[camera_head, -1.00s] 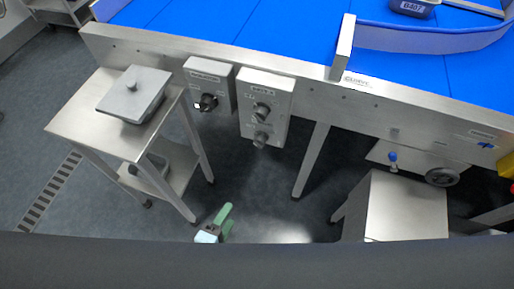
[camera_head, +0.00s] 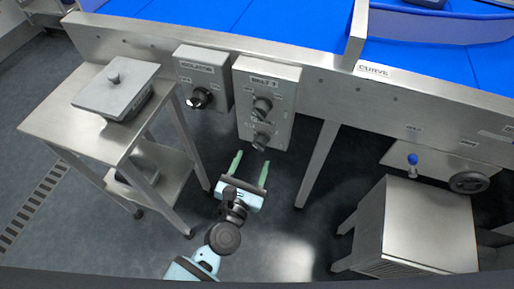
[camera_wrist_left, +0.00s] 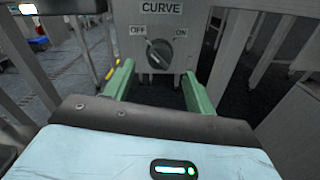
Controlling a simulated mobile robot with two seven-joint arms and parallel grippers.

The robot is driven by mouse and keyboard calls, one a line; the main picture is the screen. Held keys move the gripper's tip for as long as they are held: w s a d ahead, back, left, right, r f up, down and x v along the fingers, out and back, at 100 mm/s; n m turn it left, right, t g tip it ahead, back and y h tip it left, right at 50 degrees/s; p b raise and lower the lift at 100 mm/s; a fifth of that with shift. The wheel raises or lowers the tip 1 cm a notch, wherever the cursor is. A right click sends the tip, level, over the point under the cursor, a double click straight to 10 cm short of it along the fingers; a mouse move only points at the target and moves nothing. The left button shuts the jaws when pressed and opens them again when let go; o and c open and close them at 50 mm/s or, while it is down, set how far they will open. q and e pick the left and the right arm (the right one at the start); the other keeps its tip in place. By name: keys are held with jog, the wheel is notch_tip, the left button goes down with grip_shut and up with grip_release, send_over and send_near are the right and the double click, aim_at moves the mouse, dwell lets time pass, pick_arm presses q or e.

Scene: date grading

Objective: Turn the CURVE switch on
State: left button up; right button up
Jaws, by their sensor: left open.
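The CURVE switch (camera_wrist_left: 159,53) is a round dark knob on a grey box, with OFF at its left and ON at its right. Its pointer line leans up-left, toward OFF. My right gripper is out of view.
An isolator box (camera_head: 202,78) with a black knob hangs left of the two-knob box. A steel stand (camera_head: 60,112) with a lidded container (camera_head: 117,90) is at the left. A table leg (camera_head: 318,165) stands at the right, with a steel cabinet (camera_head: 425,225) beyond.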

aim_at(258, 149)
pick_arm(q)
jog(key=shift+x, duration=2.6)
jog(key=shift+c, duration=0.4)
jog(key=c, duration=0.9)
